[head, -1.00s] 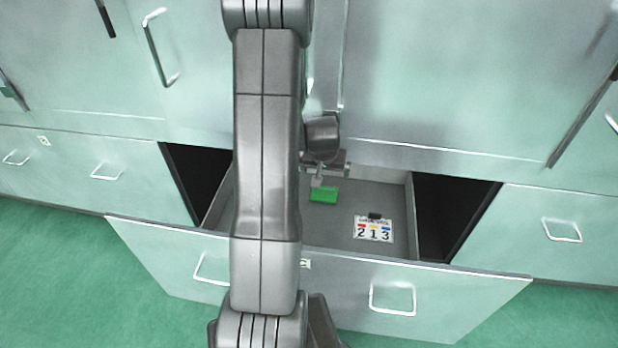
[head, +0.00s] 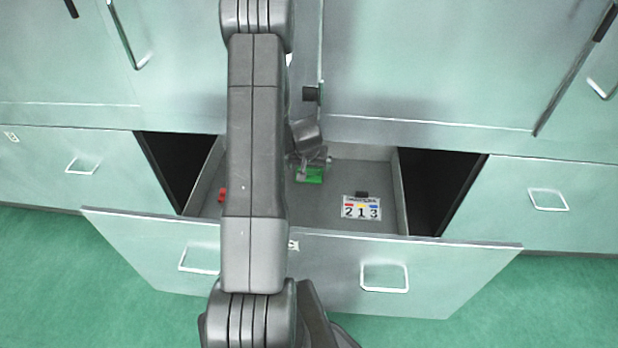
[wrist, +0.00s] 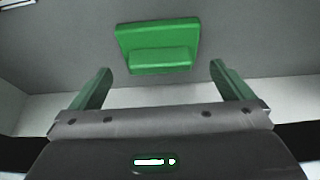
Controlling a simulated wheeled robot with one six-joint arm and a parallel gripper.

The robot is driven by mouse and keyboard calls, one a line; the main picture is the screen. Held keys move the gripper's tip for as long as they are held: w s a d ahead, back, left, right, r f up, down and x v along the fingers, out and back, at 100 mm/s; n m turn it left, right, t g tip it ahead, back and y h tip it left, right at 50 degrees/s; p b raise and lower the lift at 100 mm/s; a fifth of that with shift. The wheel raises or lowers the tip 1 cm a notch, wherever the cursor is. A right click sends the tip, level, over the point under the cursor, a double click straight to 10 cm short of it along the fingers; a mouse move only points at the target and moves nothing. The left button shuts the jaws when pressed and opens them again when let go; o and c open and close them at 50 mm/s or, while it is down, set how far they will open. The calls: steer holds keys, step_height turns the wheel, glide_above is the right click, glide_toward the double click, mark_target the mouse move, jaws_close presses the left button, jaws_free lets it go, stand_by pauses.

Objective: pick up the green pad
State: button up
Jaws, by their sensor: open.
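The green pad (head: 310,175) lies on the floor of the open drawer (head: 372,152), toward its back. It also shows in the wrist view (wrist: 158,46), whole, with a raised block along one side. My gripper (head: 312,168) is inside the drawer area, right by the pad and partly in front of it in the head view. In the wrist view its two green-tinted fingers (wrist: 160,78) stand wide apart with nothing between them. The pad lies just beyond the fingertips, roughly centred between them.
A number card (head: 361,208) reading 2 1 3 lies in the drawer right of the pad, with a small black object (head: 361,194) at its top edge. A red object (head: 222,195) is partly hidden behind my arm at the left. Drawer walls surround the space.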

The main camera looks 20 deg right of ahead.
steer(key=x, duration=0.3)
steer(key=shift+s+a+b, duration=0.1)
steer(key=shift+b, duration=0.3)
steer(key=shift+c, duration=0.4)
steer(key=c, duration=0.8)
steer(key=shift+c, duration=0.2)
steer(key=shift+r, duration=0.2)
